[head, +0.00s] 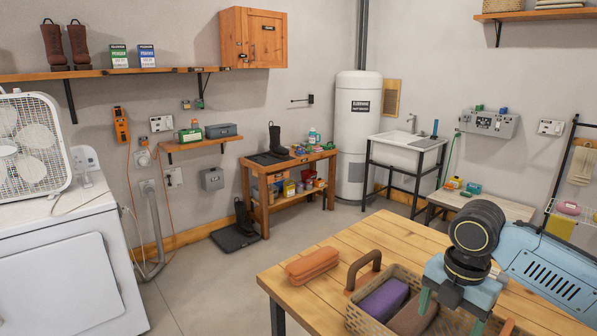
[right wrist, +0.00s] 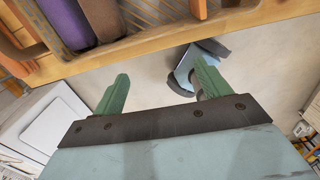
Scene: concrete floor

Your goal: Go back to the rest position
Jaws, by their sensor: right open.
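My right gripper (head: 450,311) comes in from the right in the head view, over the near part of the wooden table (head: 335,235) and the wicker basket (head: 399,270). In the right wrist view its two green fingers (right wrist: 160,75) are apart with nothing between them. There the table edge and basket lie across the top of the picture, with bare floor past the fingers. My left gripper is in neither view.
The basket holds a purple item (head: 384,299) and a brown one (head: 412,316). An orange-brown case (head: 312,265) and a brown handle-like piece (head: 362,270) are beside it. A white washer (head: 65,265) stands at left. The middle floor (head: 225,285) is clear.

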